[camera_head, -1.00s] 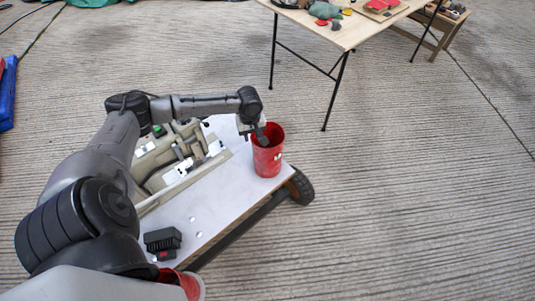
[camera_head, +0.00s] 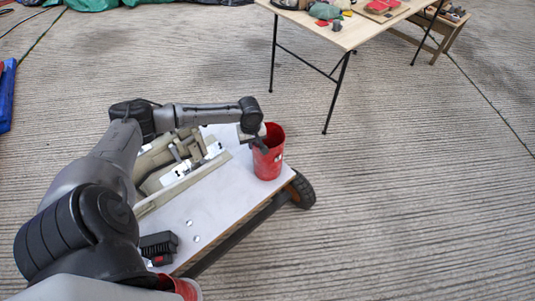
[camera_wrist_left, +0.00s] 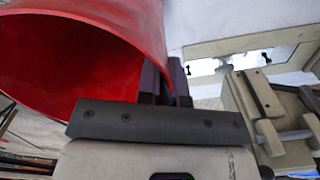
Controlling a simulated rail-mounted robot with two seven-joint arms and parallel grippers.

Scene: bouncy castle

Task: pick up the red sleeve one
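A tall red open-topped container (camera_head: 268,162) stands upright at the far right corner of the white-topped cart. In the left wrist view its wide opening and red wall (camera_wrist_left: 85,60) fill the upper left. My left gripper (camera_head: 261,146) is at its rim, on the left side. In the wrist view the two dark fingers (camera_wrist_left: 165,82) are close together with a narrow gap, beside the red wall; whether they hold it is unclear. A second red container (camera_head: 186,287) is partly hidden by my arm at the bottom. I see no clear sleeve. My right gripper is out of view.
The cart top (camera_head: 215,200) also carries a beige machine (camera_head: 170,165) and a black object with a red part (camera_head: 158,246). A wooden table (camera_head: 345,35) with several items stands at the back. The concrete floor on the right is clear.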

